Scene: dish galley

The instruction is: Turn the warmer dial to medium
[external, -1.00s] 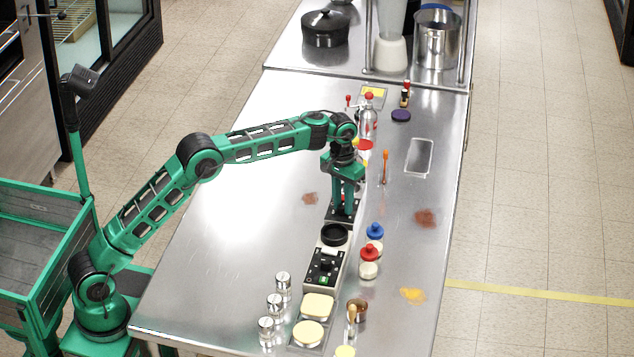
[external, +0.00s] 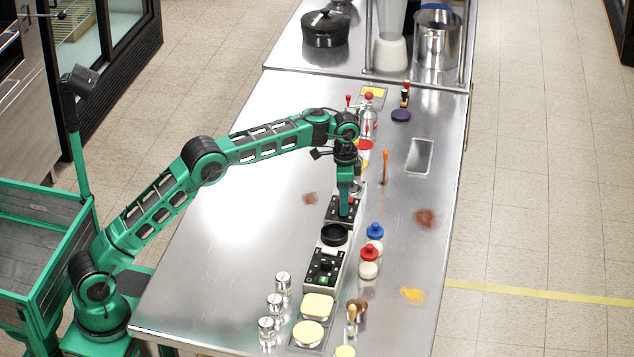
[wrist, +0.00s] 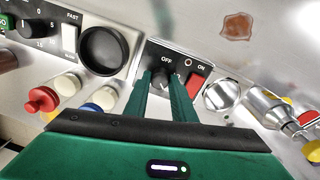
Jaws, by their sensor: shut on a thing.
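My gripper (wrist: 162,80) points down at a small dark panel (wrist: 203,71) on the steel counter. Its two green fingers are shut on the sides of a dark dial (wrist: 160,84). The panel bears the words OFF and ON, a small round ring and a red rocker switch (wrist: 194,86). The fingers cover part of the dial, and I cannot read its pointer or a medium mark. In the external view my gripper (external: 344,212) stands upright over the panel (external: 331,208), with the red switch to its right.
A control box (external: 325,265) with a black round cup (external: 334,235) stands just in front. Red-topped (external: 369,253) and blue-topped (external: 375,231) jars are right of it. Shakers (external: 275,304) stand front left. A bottle (external: 369,120) and orange-handled tool (external: 385,163) are behind. The left counter is mostly clear.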

